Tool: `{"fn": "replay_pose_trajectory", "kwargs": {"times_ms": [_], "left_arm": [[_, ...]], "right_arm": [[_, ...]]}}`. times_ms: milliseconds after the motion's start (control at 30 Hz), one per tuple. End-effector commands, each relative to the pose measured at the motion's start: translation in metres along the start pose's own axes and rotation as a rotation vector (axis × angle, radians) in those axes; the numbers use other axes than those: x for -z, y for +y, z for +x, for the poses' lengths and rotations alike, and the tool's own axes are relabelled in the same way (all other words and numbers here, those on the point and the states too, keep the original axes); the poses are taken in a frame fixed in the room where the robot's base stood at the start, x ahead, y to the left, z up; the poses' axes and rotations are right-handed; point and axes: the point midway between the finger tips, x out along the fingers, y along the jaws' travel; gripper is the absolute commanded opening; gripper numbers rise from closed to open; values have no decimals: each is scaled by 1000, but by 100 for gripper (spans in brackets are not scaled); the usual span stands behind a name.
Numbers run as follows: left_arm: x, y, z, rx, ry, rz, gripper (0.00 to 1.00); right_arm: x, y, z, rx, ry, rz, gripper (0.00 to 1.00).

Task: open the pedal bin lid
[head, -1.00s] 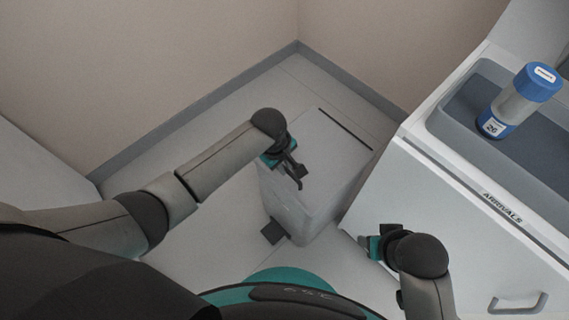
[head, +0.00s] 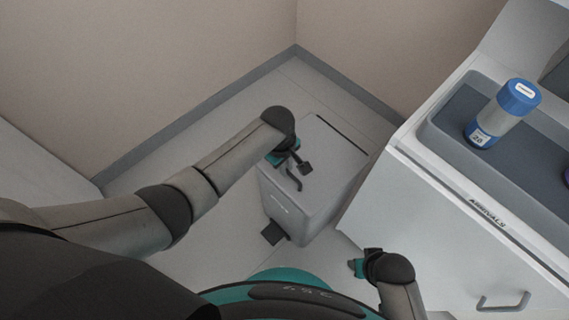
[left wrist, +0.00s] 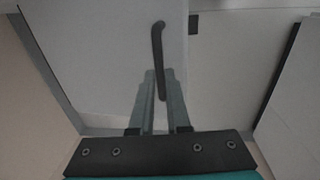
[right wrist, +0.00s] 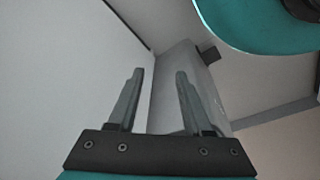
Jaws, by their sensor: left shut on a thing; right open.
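The grey pedal bin (head: 325,205) stands on the floor in the corner, with its dark pedal (head: 274,233) low at the front. Its lid (head: 332,158) looks flat on top of the body. My left gripper (head: 299,172) is over the front of the lid, shut on the dark lid handle (head: 292,182). In the left wrist view the handle (left wrist: 158,50) runs between the fingers (left wrist: 160,105). My right gripper (head: 357,264) is open and empty, in front of the cabinet. The right wrist view shows its spread fingers (right wrist: 155,105), with the bin (right wrist: 178,65) and pedal (right wrist: 208,54) beyond.
A white cabinet (head: 430,215) stands close to the bin's right, with a grey tray (head: 440,140) on top. A blue-capped tube (head: 503,112) stands in the tray. Walls meet behind the bin. Floor (head: 225,215) to the bin's left is clear.

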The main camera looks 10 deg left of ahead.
Motion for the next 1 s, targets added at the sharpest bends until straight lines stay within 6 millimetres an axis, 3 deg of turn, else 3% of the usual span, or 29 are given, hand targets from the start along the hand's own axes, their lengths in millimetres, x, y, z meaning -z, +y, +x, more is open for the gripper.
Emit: {"fn": "replay_pose_trajectory", "kwargs": {"times_ms": [400,1000], "left_arm": [[-1,10,-20,43,-2,0,0],[-1,30,-43,30,-1,1,0]], "right_arm": [[-42,18,41,-24,-17,-11,50],[-94,40,58,-49,-25,-19,50]]}}
